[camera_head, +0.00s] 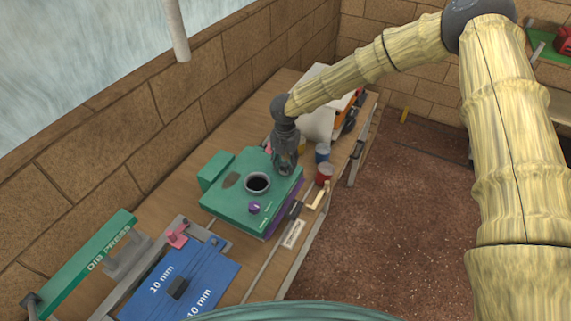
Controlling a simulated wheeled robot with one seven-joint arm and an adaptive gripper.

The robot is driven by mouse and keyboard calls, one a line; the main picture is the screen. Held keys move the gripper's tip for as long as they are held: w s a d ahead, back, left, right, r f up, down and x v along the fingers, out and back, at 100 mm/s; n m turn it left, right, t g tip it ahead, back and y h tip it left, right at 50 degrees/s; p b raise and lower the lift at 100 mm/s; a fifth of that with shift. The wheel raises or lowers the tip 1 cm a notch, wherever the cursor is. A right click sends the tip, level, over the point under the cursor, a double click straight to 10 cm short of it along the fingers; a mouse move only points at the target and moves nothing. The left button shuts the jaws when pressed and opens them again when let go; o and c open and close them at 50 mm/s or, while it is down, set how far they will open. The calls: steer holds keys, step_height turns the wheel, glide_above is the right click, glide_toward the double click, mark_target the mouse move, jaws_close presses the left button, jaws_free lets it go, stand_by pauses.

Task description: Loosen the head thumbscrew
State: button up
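A green machine (230,203) with a dark round opening (257,183) on top sits on the wooden bench. A small purple knob (254,208) is on its front. I cannot tell which of these small parts is the head thumbscrew. My gripper (286,172) points down at the back right of the green machine, apart from the purple knob and far from the pink part. Its fingers are too small and dark to show whether they are open.
A blue plate (205,272) marked "10 mm" lies at the front left. A red can (324,174) and a blue can (322,153) stand right of my gripper. Brick walls bound the bench at left and back. The floor (400,220) at right is open.

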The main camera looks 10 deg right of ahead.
steer(key=c, duration=0.5)
steer(key=shift+r+n+p, duration=0.15)
steer(key=shift+n+p, duration=0.4)
steer(key=shift+n, duration=0.25)
steer(key=o, duration=1)
steer(key=shift+o, duration=0.2)
